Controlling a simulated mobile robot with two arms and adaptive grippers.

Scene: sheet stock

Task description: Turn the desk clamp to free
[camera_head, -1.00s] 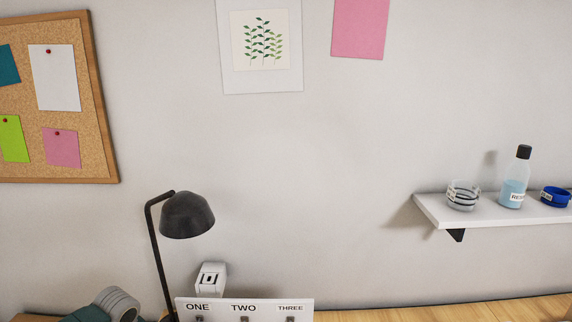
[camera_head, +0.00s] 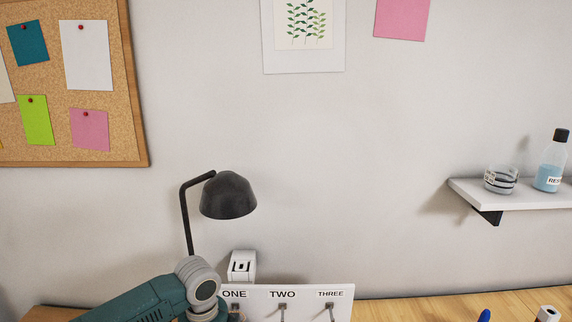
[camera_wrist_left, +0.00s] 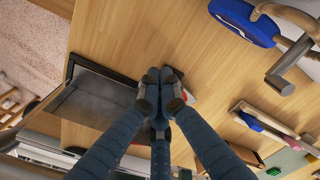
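I cannot pick out the desk clamp with certainty in either view. In the left wrist view, a blue disc (camera_wrist_left: 240,20) lies at the upper right, beside a curved piece and a grey cylindrical bar (camera_wrist_left: 288,68); I cannot tell what they belong to. My right gripper is in neither view.
In the head view a black lamp (camera_head: 229,196) stands beside a white box (camera_head: 242,264) and a board marked ONE, TWO, THREE (camera_head: 260,293). A shelf (camera_head: 521,196) holds a bottle. In the wrist view a dark tray-like thing (camera_wrist_left: 92,100) lies left of my fingers.

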